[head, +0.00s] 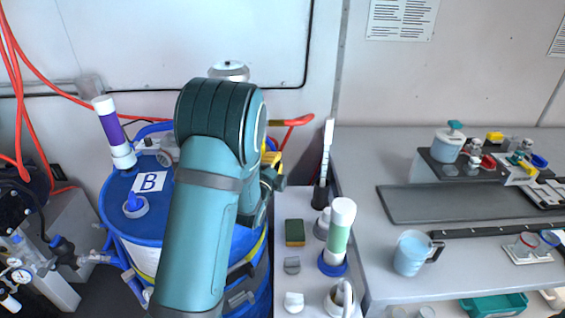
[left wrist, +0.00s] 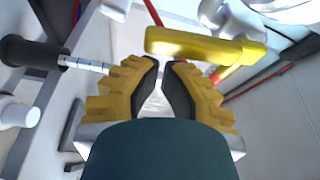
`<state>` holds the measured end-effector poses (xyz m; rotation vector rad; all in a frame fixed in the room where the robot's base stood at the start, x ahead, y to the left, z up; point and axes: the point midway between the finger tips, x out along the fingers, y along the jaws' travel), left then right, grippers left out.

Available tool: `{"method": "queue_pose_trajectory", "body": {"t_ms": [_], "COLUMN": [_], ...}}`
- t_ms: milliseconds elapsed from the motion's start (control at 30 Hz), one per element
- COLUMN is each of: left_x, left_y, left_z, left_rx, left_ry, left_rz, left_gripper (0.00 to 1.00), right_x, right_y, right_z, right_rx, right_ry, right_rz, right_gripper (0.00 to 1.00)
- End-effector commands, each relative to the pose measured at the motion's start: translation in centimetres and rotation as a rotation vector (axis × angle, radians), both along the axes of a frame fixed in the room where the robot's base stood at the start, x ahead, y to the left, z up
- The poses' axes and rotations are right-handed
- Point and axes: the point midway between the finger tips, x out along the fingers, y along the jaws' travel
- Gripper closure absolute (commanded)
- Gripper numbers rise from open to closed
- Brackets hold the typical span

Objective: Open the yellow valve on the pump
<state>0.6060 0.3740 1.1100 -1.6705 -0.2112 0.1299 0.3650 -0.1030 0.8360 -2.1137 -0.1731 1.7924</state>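The yellow valve handle (left wrist: 205,48) shows in the left wrist view as a thick bar lying across the picture, just beyond my fingertips. My left gripper (left wrist: 161,64) has its two yellow, dark-padded fingers close together, with only a narrow gap at the tips and nothing held. The handle looks apart from the fingers. In the head view my left arm hides most of the pump area; a small yellow patch shows behind my wrist, and I cannot tell whether it is handle or finger. My right gripper is in neither view.
A blue drum labelled B (head: 135,238) stands under my left arm. A red lever (head: 292,122) sits behind my wrist. A white-and-green bottle (head: 340,228) and a sponge (head: 295,232) stand to the right. A cup (head: 411,253) is on the grey bench (head: 360,160).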

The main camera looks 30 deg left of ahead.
Motion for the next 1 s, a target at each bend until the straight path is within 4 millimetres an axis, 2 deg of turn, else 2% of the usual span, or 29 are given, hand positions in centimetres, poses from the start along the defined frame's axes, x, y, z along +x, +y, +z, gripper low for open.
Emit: {"method": "queue_pose_trajectory", "body": {"t_ms": [367, 600, 1000], "left_x": [-0.2, -1.1, -1.2], "left_y": [0.2, 1.6, 2.0], "left_z": [0.0, -0.6, -0.5], "left_rx": [0.0, 0.105, 0.126], "left_ry": [0.0, 0.064, 0.079], "left_rz": [-0.001, 0.0, 0.006], "left_gripper": [1.0, 1.0, 1.0], "right_x": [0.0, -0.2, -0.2], "right_y": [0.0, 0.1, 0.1], "right_z": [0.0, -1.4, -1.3], "right_rx": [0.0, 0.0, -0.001], "right_ry": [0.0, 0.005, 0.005], "right_rz": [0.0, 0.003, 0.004], "right_gripper": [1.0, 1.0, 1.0]}}
